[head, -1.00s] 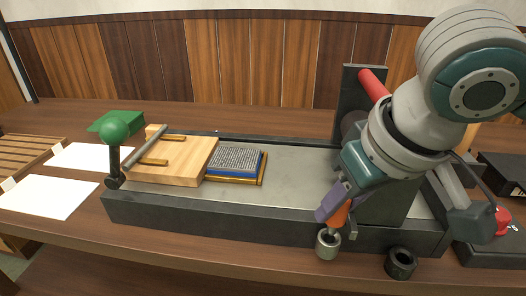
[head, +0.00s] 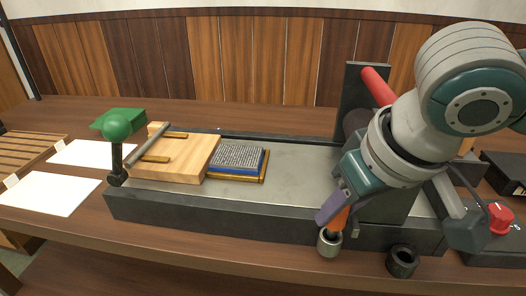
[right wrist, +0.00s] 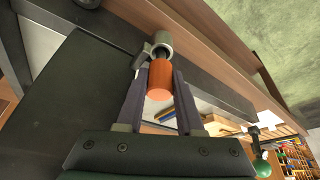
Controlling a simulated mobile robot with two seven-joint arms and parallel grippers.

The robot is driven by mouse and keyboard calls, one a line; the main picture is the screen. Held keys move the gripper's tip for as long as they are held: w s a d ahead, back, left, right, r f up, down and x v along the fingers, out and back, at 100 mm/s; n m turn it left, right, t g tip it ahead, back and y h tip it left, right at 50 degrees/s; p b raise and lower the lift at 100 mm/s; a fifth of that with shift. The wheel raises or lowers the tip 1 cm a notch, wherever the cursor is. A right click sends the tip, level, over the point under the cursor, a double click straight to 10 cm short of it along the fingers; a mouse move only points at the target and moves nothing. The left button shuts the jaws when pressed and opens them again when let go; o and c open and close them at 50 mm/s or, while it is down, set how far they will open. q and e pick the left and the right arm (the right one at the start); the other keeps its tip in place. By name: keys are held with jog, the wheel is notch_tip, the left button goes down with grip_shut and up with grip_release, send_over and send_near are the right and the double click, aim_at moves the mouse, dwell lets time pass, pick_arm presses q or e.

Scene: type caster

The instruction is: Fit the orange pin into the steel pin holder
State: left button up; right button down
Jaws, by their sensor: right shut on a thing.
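My right gripper (head: 335,212) is shut on the orange pin (head: 339,220), just above the steel pin holder (head: 329,246) at the table's front edge. In the right wrist view the orange pin (right wrist: 160,80) sits between the two fingers (right wrist: 158,88), and its dark tip points at the mouth of the steel holder (right wrist: 161,41). The tip is at the holder's opening; I cannot tell how deep it goes. The orange part is above the rim. My left gripper is not in view.
A dark holder (head: 402,262) stands to the right of the steel one. The long press bed (head: 300,190) lies just behind, with a wooden board (head: 180,150) and type block (head: 237,158). A red knob (head: 501,218) is at the right. The front table strip at left is clear.

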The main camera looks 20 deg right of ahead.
jog(key=shift+f, duration=0.4)
jog(key=shift+c, duration=2.3)
grip_release()
jog(key=shift+f, duration=0.15)
jog(key=shift+s, duration=0.1)
jog(key=p+v, duration=0.2)
jog(key=v, duration=0.7)
jog(key=s+a+r+n+y+p, duration=0.2)
jog(key=s+a+p, duration=0.1)
jog(key=a+p, duration=0.3)
jog(key=s+d+g+h+p, duration=0.1)
jog(key=s+d+h+p, duration=0.15)
jog(key=s, duration=0.65)
notch_tip(320, 180, up, 37)
jog(key=p, duration=3.7)
jog(key=shift+d+r+y+p, duration=0.15)
jog(key=shift+y+p, duration=0.2)
